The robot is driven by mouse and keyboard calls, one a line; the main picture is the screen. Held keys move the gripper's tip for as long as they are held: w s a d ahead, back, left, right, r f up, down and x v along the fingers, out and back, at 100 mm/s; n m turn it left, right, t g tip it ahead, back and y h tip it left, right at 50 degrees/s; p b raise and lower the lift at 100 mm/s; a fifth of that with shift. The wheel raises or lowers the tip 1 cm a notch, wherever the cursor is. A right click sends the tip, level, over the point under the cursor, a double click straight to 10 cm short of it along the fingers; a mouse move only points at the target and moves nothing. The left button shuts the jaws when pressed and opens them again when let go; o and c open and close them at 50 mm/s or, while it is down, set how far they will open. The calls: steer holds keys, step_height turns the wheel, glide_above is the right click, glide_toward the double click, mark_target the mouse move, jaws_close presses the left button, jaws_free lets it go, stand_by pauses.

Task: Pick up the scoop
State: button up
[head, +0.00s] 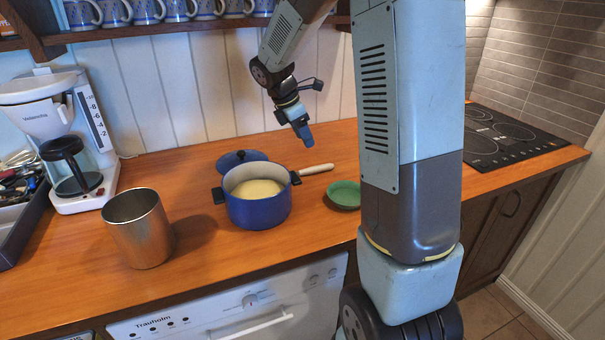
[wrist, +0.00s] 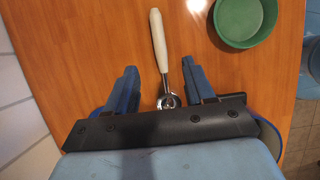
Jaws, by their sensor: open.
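The scoop (wrist: 160,42) lies on the wooden counter in the wrist view. Its pale handle points away, and its metal end sits between my gripper's two fingers. The rest of the metal end is hidden behind the gripper's dark bar. In the head view the scoop's pale handle (head: 317,169) shows to the right of the blue pot. My gripper (wrist: 158,82) is open, with one blue finger on each side of the scoop and no visible grip on it. In the head view my gripper (head: 306,138) hangs above the counter, over the scoop's area.
A blue pot (head: 258,212) with pale contents stands left of the scoop, its lid (head: 242,157) behind it. A green bowl (head: 344,194) is to the right and also shows in the wrist view (wrist: 246,40). A metal canister (head: 140,230) and coffee maker (head: 60,130) stand farther left.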

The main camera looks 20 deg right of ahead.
glide_above(320, 166)
steer(key=a, duration=0.3)
step_height(320, 166, down, 6)
steer(key=shift+s+f, duration=0.1)
steer(key=shift+f, duration=0.1)
steer(key=shift+d+x, duration=0.15)
steer(key=shift+x, duration=1.2)
steer(key=shift+d+x, duration=0.15)
steer(key=shift+x, duration=1.2)
steer(key=shift+r, duration=0.15)
steer(key=shift+c, duration=0.5)
jaws_close()
